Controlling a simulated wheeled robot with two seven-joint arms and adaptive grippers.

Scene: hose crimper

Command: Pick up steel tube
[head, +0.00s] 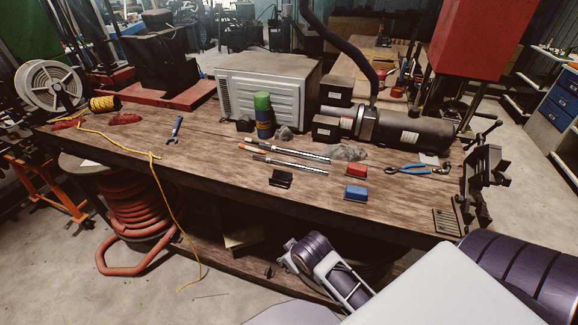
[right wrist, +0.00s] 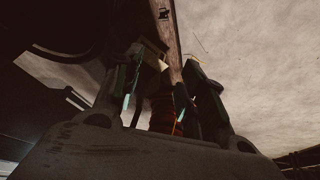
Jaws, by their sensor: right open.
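Two slim silver rods lie side by side near the middle of the workbench. I cannot tell for certain which is the steel tube. My right gripper (head: 275,266) is low in front of the bench, below the top's front edge and well away from the rods. Its fingers are partly hidden in the head view. In the right wrist view its two fingers (right wrist: 168,68) stand apart with nothing held between them. My left gripper is not in view.
The wooden bench (head: 215,158) also holds a black block (head: 281,179), a red block (head: 356,170), a blue block (head: 355,193) and blue pliers (head: 417,169). A vise (head: 484,180) stands at the right end. A yellow cord (head: 165,185) hangs over the front edge.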

